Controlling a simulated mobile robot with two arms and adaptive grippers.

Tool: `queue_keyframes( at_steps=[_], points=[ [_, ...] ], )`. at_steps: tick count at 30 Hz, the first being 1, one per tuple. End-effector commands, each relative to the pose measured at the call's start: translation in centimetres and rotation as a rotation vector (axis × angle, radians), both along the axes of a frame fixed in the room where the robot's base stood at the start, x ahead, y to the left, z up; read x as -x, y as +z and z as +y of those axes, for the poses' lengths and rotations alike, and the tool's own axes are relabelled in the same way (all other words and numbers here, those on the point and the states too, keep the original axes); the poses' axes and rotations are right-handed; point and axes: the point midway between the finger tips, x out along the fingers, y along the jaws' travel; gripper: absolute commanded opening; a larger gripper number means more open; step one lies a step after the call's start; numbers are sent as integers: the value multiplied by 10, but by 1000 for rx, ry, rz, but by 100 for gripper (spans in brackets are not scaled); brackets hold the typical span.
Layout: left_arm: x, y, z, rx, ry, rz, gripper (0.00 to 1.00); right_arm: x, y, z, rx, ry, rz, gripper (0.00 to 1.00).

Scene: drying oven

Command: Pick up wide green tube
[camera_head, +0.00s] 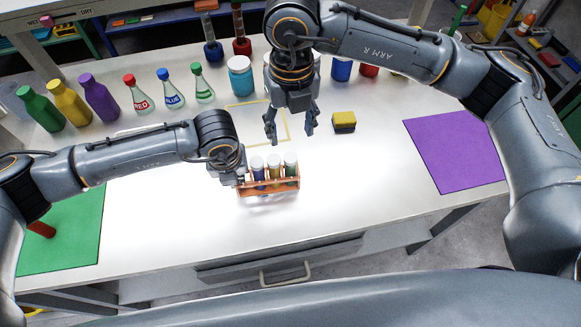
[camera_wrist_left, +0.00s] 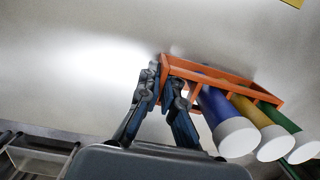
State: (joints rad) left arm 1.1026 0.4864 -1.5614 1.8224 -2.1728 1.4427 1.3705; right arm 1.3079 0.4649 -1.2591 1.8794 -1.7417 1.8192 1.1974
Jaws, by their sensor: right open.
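An orange rack (camera_head: 268,187) holds three wide tubes with pale caps: blue, yellow and green from left to right. The wide green tube (camera_head: 290,166) is at the right end, and its cap (camera_wrist_left: 304,148) shows at the lower right of the left wrist view. My left gripper (camera_wrist_left: 165,76) is at the rack's left end, with its fingers on either side of the orange end wall, closed on it. In the head view the left arm's wrist partly hides that end. My right gripper (camera_head: 291,132) is open and empty, pointing down, above the table behind the rack.
A yellow and black sponge (camera_head: 344,122) lies right of my right gripper. Bottles, flasks and jars line the table's back, including a green flask (camera_head: 203,88). A green mat (camera_head: 75,240) is left, a purple mat (camera_head: 455,150) right. The table right of the rack is clear.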

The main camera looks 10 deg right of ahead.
Motion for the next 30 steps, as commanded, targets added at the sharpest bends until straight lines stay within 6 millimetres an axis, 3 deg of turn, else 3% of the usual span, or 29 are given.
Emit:
queue_keyframes(
  at_steps=[9, 15, 20, 30],
  points=[
    [0, 0, 0, 0, 0, 0, 0, 1, 4, -1, -1, -697, 0, 55],
    [0, 0, 0, 0, 0, 0, 0, 2, 5, -1, 1, -985, 0, 55],
    [0, 0, 0, 0, 0, 0, 0, 2, 2, -2, 1, -1082, 1, 55],
    [0, 0, 0, 0, 0, 0, 0, 2, -51, -2, 3, -1096, 1, 55]
  ],
)
